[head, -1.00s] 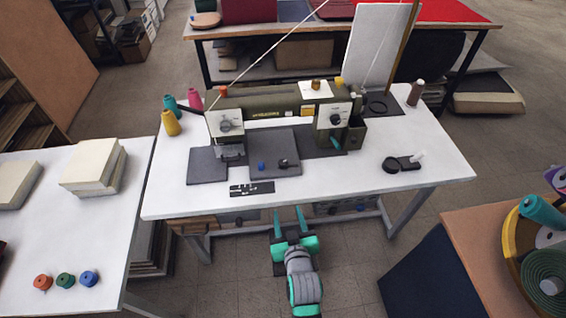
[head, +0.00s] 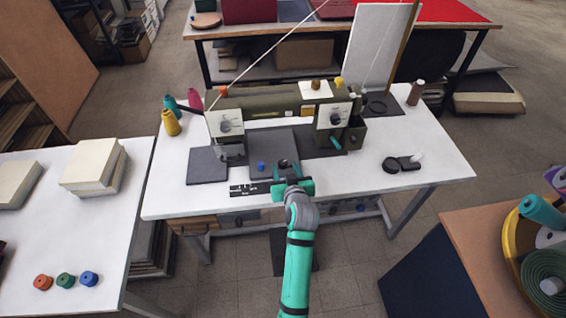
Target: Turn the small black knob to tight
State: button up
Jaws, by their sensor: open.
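A sewing machine (head: 270,103) stands on the white table. A grey plate (head: 262,145) lies in front of it, with a small black knob (head: 283,162) and a small blue knob (head: 261,166) near its front edge. Larger black dials show on the machine's left (head: 225,126) and right (head: 335,119) white faces. My gripper (head: 287,169) is open, right at the small black knob and partly covering the area around it. I cannot tell whether the fingers touch the knob. The knob's pointer direction is too small to read.
A black card with white marks (head: 250,189) lies at the table's front edge, left of my gripper. A black round-ended object (head: 392,164) lies to the right. Thread cones (head: 171,122) stand at the left back. The table's front right is clear.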

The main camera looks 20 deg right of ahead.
aim_at(284, 164)
jog(key=shift+x, duration=2.6)
jog(key=shift+r, duration=0.1)
jog(key=shift+c, duration=0.6)
jog(key=c, duration=1)
